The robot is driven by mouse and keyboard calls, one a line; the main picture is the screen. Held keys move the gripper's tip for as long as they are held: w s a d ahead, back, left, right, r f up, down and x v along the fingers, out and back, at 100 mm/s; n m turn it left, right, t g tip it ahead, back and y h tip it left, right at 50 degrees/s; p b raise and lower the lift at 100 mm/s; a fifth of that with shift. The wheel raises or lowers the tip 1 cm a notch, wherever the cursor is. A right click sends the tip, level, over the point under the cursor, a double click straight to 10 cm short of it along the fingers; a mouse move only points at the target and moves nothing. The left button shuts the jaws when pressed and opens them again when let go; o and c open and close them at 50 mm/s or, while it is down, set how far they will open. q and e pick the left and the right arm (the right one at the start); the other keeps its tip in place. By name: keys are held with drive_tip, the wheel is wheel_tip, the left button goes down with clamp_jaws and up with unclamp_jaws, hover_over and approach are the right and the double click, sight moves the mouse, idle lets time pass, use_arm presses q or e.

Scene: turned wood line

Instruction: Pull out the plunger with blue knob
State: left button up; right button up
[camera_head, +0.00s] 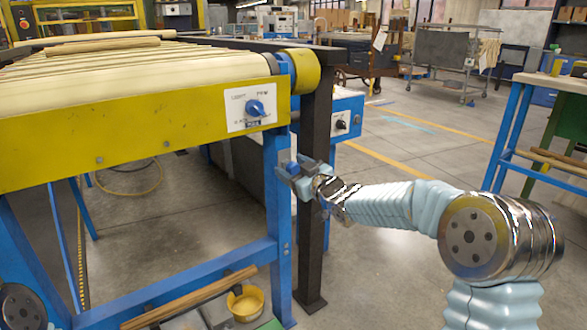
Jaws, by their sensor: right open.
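My right gripper (290,168) is open, below and to the right of that plate, close in front of the conveyor's blue leg. Something small and blue shows among its fingers; I cannot tell whether it is a knob or part of the gripper. No plunger shaft can be made out. My left gripper is not in view.
The yellow conveyor side (120,130) and its blue leg (278,225) stand close at the left, with a dark post (313,245) just right. A yellow cup (245,303) and wooden sticks lie low in front. A blue-framed bench (505,130) stands right; the floor between is clear.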

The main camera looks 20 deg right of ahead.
sight(296, 170)
drive_tip(key=shift+c, duration=0.4)
clamp_jaws()
drive_tip(key=shift+b+v, duration=0.75)
drive_tip(key=shift+v, duration=0.55)
drive_tip(key=shift+s+d, duration=0.15)
drive_tip(key=shift+s, duration=0.2)
drive_tip(key=shift+o, duration=0.4)
unclamp_jaws()
drive_tip(key=shift+s, duration=0.1)
drive_tip(key=v, duration=1.3)
drive_tip(key=shift+s+d, duration=0.2)
drive_tip(key=shift+s, duration=0.15)
